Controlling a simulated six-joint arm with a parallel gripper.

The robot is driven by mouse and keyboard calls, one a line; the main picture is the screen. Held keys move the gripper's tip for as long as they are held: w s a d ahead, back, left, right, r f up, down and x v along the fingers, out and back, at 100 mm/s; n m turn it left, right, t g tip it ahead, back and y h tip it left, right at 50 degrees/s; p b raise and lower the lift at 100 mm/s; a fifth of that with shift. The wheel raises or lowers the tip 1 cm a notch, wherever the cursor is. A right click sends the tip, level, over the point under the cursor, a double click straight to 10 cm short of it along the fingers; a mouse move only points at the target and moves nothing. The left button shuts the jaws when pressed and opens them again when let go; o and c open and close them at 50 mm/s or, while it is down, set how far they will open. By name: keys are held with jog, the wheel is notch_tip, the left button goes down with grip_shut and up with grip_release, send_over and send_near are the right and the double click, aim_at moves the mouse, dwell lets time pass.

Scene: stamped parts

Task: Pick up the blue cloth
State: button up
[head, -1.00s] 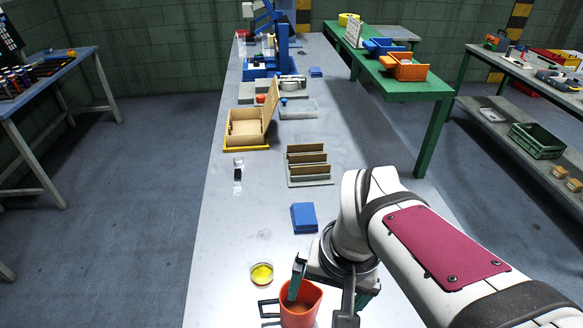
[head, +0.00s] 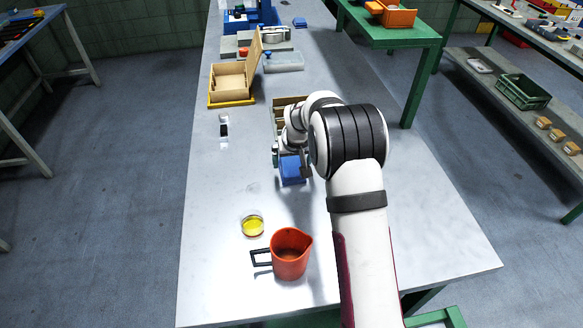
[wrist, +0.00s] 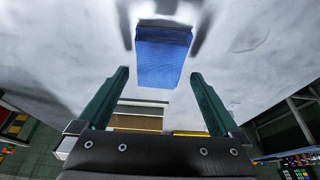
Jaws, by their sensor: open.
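The blue cloth (head: 292,170) is a folded rectangular pad lying flat on the grey table, partly hidden by my arm in the head view. In the wrist view the blue cloth (wrist: 162,55) lies beyond my fingertips, roughly centred between them. My gripper (wrist: 158,75) is open and empty, its two green fingers apart. In the head view my gripper (head: 290,165) is over the cloth. I cannot tell the exact height between them.
An orange-red jug (head: 290,254) and a dish of yellow liquid (head: 253,225) stand nearer on the table (head: 215,270). A slotted wooden rack (head: 283,103) is just behind the cloth, and an open wooden box (head: 232,84) is farther left.

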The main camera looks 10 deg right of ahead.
aim_at(292, 166)
jog(key=shift+x, duration=1.55)
jog(key=shift+s+f, duration=0.15)
jog(key=shift+f, duration=0.05)
jog(key=shift+c, duration=0.2)
jog(key=c, duration=1.2)
notch_tip(292, 166, up, 4)
jog(key=shift+r, duration=0.2)
jog(key=s+d+r, duration=0.2)
jog(key=d, duration=0.1)
jog(key=s+d+r, duration=0.2)
jog(key=d, duration=0.1)
jog(key=s+d+r, duration=0.2)
jog(key=d+r, duration=0.1)
jog(key=d, duration=0.1)
